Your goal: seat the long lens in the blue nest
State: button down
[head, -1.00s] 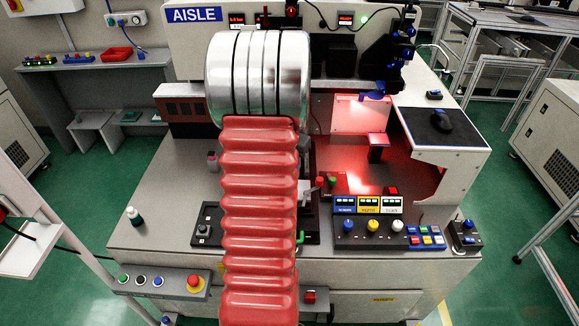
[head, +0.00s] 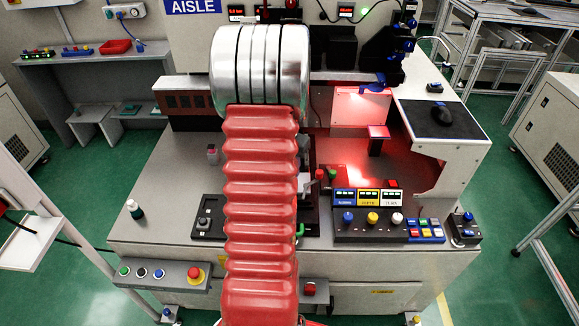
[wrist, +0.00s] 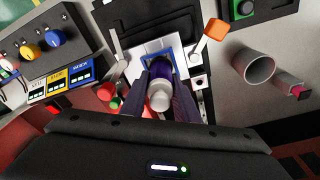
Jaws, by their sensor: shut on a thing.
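In the wrist view my gripper (wrist: 162,78) is shut on the long lens (wrist: 160,101), a cylinder with a pale grey near end and a dark blue barrel between the two dark fingers. The blue nest (wrist: 151,50) shows as a blue frame on a white fixture just beyond the fingertips. The lens's far end lines up with the nest, but the fingers and barrel hide whether it is in it or above it. In the head view my arm hides the gripper, the lens and the nest.
An orange-topped lever (wrist: 215,30) and a hollow grey cylinder (wrist: 258,67) stand right of the fixture in the wrist view. A control box with coloured knobs (head: 372,218) sits on the bench right of my arm. A red-lit panel (head: 361,107) stands behind.

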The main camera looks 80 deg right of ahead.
jog(key=c, duration=1.3)
grip_release()
jog(key=shift+r, duration=0.1)
notch_tip(320, 180, up, 14)
jog(key=a, duration=0.1)
jog(key=shift+w+a+f, duration=0.25)
jog(key=shift+a, duration=0.05)
